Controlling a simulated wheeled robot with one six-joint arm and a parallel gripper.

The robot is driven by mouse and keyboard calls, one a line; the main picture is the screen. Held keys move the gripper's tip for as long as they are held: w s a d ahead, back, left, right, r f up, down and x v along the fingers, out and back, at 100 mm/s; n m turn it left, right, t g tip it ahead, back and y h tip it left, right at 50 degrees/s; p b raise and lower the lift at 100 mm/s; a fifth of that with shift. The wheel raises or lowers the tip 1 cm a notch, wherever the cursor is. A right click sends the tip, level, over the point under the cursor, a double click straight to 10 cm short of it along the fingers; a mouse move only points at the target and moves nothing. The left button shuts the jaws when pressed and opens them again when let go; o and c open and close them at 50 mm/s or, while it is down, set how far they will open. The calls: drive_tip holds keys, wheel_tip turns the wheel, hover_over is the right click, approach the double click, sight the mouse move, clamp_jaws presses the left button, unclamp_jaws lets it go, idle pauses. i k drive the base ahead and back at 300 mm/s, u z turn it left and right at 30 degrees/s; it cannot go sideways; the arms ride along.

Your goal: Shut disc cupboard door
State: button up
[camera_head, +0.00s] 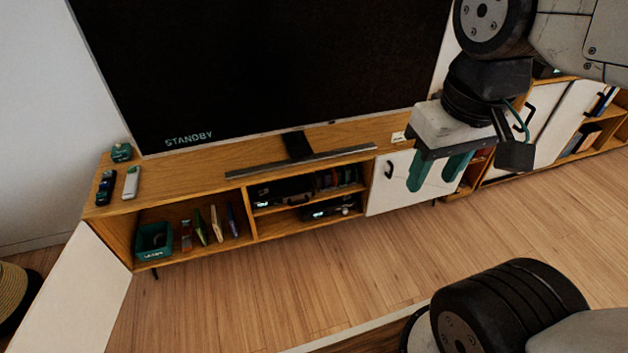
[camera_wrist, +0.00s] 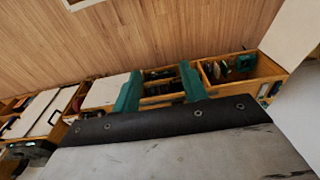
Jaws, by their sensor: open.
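A long wooden TV cabinet (camera_head: 190,172) has a white door (camera_head: 72,292) standing wide open at its left end. Behind that door, an open compartment holds a teal box (camera_head: 154,240) and several upright thin cases (camera_head: 215,224). In the wrist view, the open door (camera_wrist: 292,32) is at the upper right, beside the compartment. My gripper (camera_head: 434,180) is open and empty, its two teal fingers pointing down in front of the cabinet's shut right door (camera_head: 390,182), far from the open door. The fingers also show in the wrist view (camera_wrist: 160,72). The open door's handle is not visible.
A large TV (camera_head: 260,60) reading STANDBY stands on the cabinet. Remotes (camera_head: 131,183) lie on its left end. A woven basket (camera_head: 12,290) is left of the open door. Another cabinet (camera_head: 545,110) stands at the right. The wooden floor (camera_head: 230,300) in front is clear.

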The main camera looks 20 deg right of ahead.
sight(76, 309)
drive_tip(key=k, duration=0.1)
drive_tip(key=u, duration=1.6)
drive_tip(key=i, duration=1.75)
drive_tip(key=u, duration=0.25)
